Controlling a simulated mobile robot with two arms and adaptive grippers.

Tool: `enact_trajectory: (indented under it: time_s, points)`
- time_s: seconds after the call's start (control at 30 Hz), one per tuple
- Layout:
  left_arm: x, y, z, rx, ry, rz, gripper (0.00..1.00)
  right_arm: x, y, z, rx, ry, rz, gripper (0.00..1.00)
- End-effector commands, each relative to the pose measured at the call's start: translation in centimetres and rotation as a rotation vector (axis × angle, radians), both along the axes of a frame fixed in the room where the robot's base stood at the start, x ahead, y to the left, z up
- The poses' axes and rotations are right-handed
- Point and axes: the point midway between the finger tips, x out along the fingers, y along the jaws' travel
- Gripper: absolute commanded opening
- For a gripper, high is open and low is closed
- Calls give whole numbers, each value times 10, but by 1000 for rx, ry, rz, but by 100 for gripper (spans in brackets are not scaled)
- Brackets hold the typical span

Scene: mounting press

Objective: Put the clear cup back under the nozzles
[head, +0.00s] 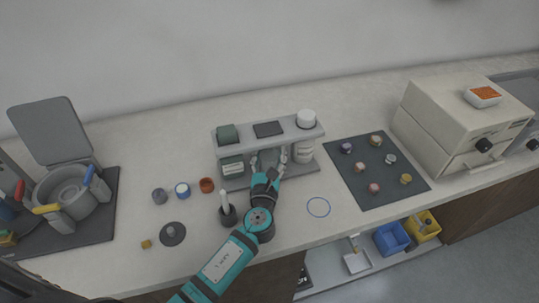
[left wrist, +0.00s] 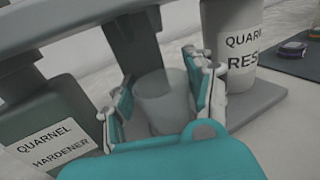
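The clear cup (left wrist: 162,102) stands between the two fingers of my left gripper, in the left wrist view. It looks upright, under the dispenser's crossbar, between the hardener bottle (left wrist: 50,125) and the resin bottle (left wrist: 230,45). My left gripper (head: 269,159) reaches in under the grey dispenser (head: 290,136) from the front; its fingers are spread to about the cup's width. Whether the pads touch the cup cannot be made out. The nozzles themselves are not clear in either view. My right gripper is not in view.
A dark holder with a white-topped stick (head: 228,214) stands just left of my left wrist. Small round pots (head: 182,190) sit further left. A dark mat (head: 376,172) with several small pieces lies right of the dispenser.

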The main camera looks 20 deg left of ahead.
Motion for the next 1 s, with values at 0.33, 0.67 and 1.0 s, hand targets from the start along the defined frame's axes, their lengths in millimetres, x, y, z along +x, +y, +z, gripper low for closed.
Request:
enact_trajectory:
  time_s: [0.33,0.67,1.0]
  points:
    - [0,0,1,0,0,0,70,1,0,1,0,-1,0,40]
    - [-39,-8,1,0,2,-2,70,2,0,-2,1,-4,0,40]
    - [-103,-21,1,0,1,-1,70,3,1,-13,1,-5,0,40]
